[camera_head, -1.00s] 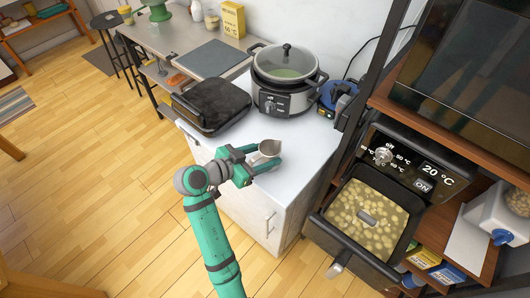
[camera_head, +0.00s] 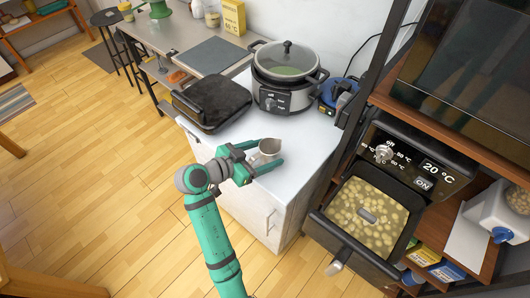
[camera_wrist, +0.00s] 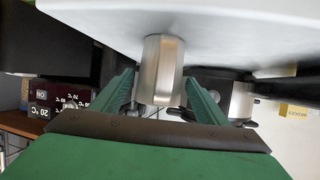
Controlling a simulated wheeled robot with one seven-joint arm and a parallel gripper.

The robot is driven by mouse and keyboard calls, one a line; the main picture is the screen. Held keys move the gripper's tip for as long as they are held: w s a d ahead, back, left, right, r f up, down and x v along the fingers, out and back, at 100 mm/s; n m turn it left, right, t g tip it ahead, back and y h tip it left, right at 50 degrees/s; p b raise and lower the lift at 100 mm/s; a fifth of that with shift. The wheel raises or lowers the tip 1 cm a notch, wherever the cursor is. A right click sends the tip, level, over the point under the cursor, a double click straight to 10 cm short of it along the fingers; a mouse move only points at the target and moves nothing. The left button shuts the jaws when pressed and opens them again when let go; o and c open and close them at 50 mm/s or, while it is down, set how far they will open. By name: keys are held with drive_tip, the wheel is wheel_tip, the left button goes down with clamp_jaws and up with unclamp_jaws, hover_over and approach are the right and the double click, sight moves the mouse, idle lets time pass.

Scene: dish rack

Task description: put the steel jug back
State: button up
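The steel jug (camera_head: 269,148) is upright near the front edge of the white counter. My gripper (camera_head: 268,156) is around it, with one finger on each side. In the wrist view, which is upside down, the jug (camera_wrist: 162,68) is between the two green fingers (camera_wrist: 160,97), with a narrow gap showing beside it. The fingers look open and not pressed on the jug. Its base appears to rest on the counter. The jug's lower part is partly hidden by a finger in the head view.
A black grill (camera_head: 211,103) and a lidded cooker (camera_head: 285,78) stand behind the jug on the counter (camera_head: 290,184). A dark rack post rises at the counter's right. An open drawer of pale pieces in liquid (camera_head: 368,215) juts out at the right.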

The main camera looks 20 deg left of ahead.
idle(0.3)
drive_tip(key=v, duration=1.1)
drive_tip(key=shift+f, duration=0.1)
clamp_jaws()
idle(1.4)
drive_tip(key=v, duration=1.2)
idle(1.0)
